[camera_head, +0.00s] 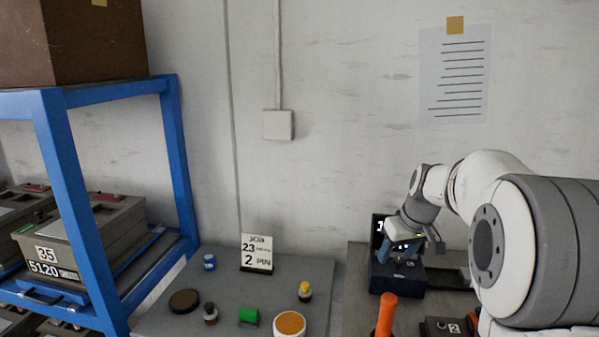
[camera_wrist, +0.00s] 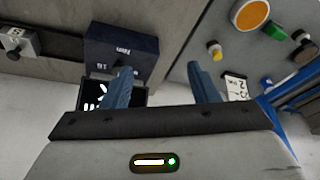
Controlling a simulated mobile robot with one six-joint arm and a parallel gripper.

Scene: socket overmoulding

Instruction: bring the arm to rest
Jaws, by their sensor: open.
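My gripper (camera_wrist: 158,82) shows in the wrist view with its two blue fingers spread apart and nothing between them. The device also shows in the wrist view (camera_wrist: 122,50), beyond the left finger. Its black panel with white marks is partly covered by my gripper. I cannot tell whether the fingers touch the device.
A grey table (camera_head: 175,318) holds a job card (camera_head: 257,254), a blue-capped jar (camera_head: 209,262), a green block (camera_head: 249,315), an orange-filled dish (camera_head: 289,325) and small bottles. An orange handle (camera_head: 386,314) stands near the device. A blue shelf (camera_head: 177,150) with moulds stands left.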

